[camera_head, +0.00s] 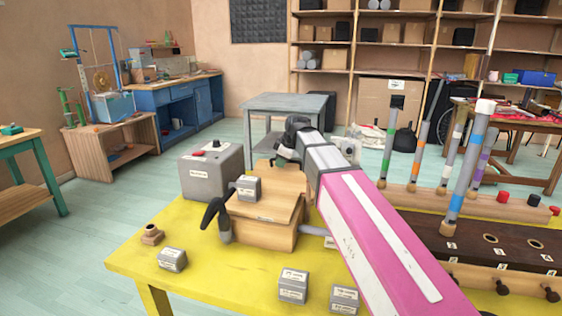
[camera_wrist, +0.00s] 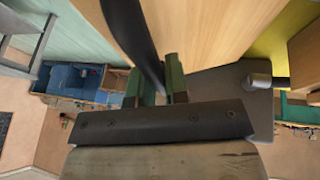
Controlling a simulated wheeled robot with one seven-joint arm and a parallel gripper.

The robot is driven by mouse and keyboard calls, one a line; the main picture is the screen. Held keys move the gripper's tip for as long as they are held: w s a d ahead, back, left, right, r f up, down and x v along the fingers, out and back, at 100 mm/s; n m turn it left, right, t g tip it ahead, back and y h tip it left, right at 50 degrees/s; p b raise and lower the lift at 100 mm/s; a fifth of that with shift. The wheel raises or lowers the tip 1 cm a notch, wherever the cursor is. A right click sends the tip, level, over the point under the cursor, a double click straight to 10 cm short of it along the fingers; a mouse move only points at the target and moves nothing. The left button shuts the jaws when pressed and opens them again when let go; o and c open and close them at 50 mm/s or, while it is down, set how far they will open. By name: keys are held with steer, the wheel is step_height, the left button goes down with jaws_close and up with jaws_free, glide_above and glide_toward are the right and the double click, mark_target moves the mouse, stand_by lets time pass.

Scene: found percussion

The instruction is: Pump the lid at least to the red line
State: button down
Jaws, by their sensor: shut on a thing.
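A wooden box with a sloped lid (camera_head: 265,208) stands on the yellow table; a small labelled grey block (camera_head: 248,188) shows at its upper left. My gripper (camera_head: 287,155) is at the back of the box, partly hidden by my arm. In the wrist view, the green fingers of my gripper (camera_wrist: 158,88) are closed on a dark bar (camera_wrist: 134,30). The bar runs beside a pale wooden surface (camera_wrist: 205,35), which looks like the lid. I cannot make out a red line in either view.
A grey box with a red button (camera_head: 212,158) stands behind left. A dark curved horn (camera_head: 212,214) is at the box's left side. Small grey blocks (camera_head: 293,285) lie in front. A dark rack with striped tubes (camera_head: 478,235) fills the right.

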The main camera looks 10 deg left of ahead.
steer(key=shift+w+f, duration=0.35)
steer(key=shift+f, duration=0.05)
steer(key=shift+d, duration=0.1)
steer(key=shift+w+f, duration=0.5)
steer(key=shift+f, duration=0.2)
